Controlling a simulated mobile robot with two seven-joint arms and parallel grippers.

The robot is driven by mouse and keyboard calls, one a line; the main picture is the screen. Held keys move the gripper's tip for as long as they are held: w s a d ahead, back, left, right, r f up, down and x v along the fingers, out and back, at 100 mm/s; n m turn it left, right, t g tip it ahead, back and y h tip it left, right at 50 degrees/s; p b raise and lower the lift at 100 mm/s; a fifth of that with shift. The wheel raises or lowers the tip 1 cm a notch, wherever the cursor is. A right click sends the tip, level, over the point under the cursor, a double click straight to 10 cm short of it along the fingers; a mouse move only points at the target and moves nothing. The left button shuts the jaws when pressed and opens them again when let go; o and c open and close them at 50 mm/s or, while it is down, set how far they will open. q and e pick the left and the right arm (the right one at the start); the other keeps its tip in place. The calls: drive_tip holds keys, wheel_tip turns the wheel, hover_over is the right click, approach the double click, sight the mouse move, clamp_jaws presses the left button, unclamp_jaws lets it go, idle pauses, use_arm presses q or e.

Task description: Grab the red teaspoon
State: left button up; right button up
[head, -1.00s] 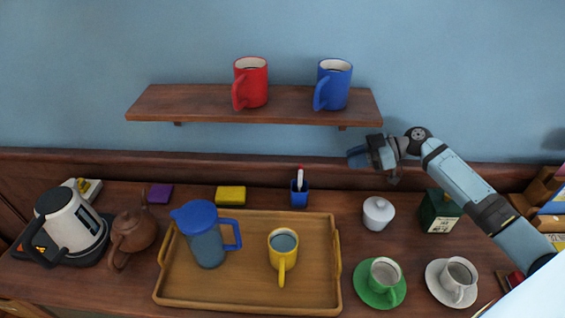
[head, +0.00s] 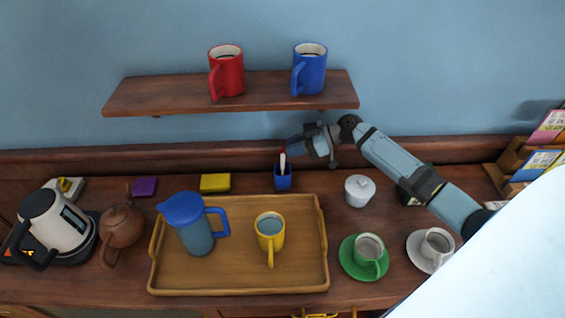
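The red teaspoon (head: 282,153) stands upright in a small blue holder (head: 283,178) behind the tray; its red top and a pale part below show. My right gripper (head: 291,146) reaches in from the right, with its fingertips right beside the top of the teaspoon. Whether the fingers touch it, or how far apart they are, I cannot tell from this angle. My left gripper is not in view.
A wooden tray (head: 165,283) holds a blue-lidded jug (head: 193,225) and a yellow mug (head: 269,228). A shelf (head: 170,97) with red and blue mugs hangs above.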

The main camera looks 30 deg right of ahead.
drive_tip(key=x, duration=0.2)
drive_tip(key=shift+w+a+f, duration=0.1)
drive_tip(key=shift+w+a, duration=0.1)
drive_tip(key=shift+a, duration=0.05)
clamp_jaws()
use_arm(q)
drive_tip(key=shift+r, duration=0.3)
